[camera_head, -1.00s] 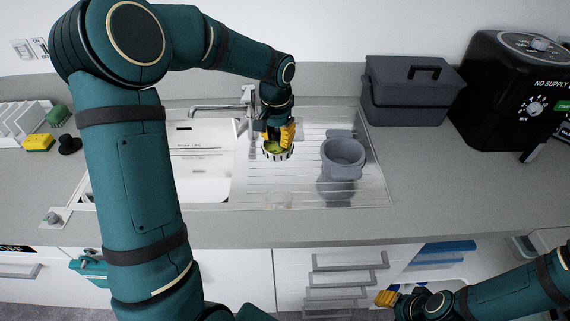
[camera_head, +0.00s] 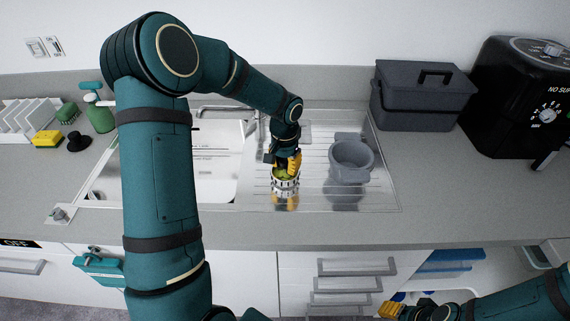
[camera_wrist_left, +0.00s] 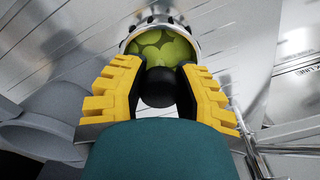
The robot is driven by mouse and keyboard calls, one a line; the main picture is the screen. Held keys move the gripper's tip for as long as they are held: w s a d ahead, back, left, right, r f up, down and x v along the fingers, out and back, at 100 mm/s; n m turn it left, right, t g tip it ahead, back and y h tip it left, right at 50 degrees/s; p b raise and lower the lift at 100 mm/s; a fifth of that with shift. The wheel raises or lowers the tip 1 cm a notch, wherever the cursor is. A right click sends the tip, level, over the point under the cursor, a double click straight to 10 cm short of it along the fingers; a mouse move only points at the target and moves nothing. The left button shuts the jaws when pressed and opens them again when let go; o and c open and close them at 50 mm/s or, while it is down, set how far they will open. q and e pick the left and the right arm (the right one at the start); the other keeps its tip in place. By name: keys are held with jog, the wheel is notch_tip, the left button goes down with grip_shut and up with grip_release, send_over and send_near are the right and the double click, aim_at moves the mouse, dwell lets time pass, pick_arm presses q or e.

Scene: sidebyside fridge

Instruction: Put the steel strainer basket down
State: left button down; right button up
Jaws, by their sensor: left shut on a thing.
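The steel strainer basket (camera_head: 285,187) is a small slotted metal cup with green contents, over the ribbed steel drainboard (camera_head: 312,185) right of the sink bowl. My left gripper (camera_head: 288,164) comes down from above and is shut on its black knob. In the left wrist view the yellow fingers of the left gripper (camera_wrist_left: 158,85) flank the black knob (camera_wrist_left: 158,90), with the basket's rim (camera_wrist_left: 158,22) beyond. The basket looks upright and its reflection lies just below it; I cannot tell whether it touches the steel. My right gripper (camera_head: 392,309) is low at the front, its opening unclear.
A grey pot (camera_head: 350,163) stands on the drainboard right of the basket. The sink bowl (camera_head: 210,165) is to the left, with the faucet (camera_head: 225,109) behind. A dark grey lidded box (camera_head: 420,95) and a black appliance (camera_head: 515,95) stand farther right.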

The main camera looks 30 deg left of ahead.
aim_at(285, 160)
pick_arm(q)
jog(key=shift+f, duration=0.15)
jog(key=c, duration=0.7)
grip_release()
jog(key=shift+c, duration=0.2)
jog(key=shift+r, duration=0.55)
notch_tip(285, 160, up, 11)
jog(key=p, duration=0.1)
jog(key=shift+p, duration=0.35)
jog(key=shift+r, duration=0.1)
